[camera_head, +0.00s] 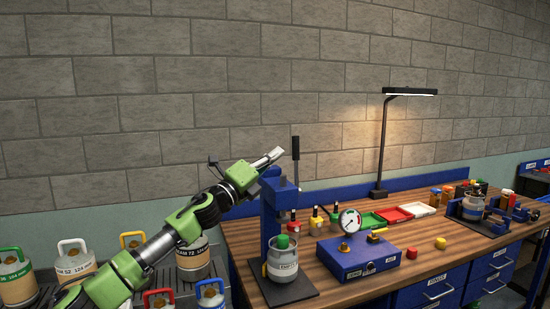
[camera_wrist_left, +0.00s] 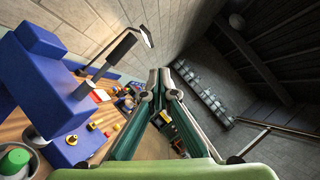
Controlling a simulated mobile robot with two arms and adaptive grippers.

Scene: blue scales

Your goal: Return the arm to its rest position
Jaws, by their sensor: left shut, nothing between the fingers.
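My left arm (camera_head: 160,245), green and black, comes in from the lower left and reaches up to the right. Its left gripper (camera_head: 272,157) is raised in front of the grey block wall, beside the top of the blue press (camera_head: 270,222). The picture does not settle whether it touches the press. In the left wrist view the gripper (camera_wrist_left: 163,78) is shut and empty, with its fingers together. The blue press also shows at the left of that view (camera_wrist_left: 40,85). My right gripper is in neither view.
On the wooden bench (camera_head: 435,240), a small green-topped cylinder (camera_head: 283,265) stands at the press. A blue gauge box (camera_head: 355,262), colored trays (camera_head: 393,214) and a lamp (camera_head: 382,140) are to the right. Several gas cylinders (camera_head: 75,262) stand at lower left, beside and behind my arm.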

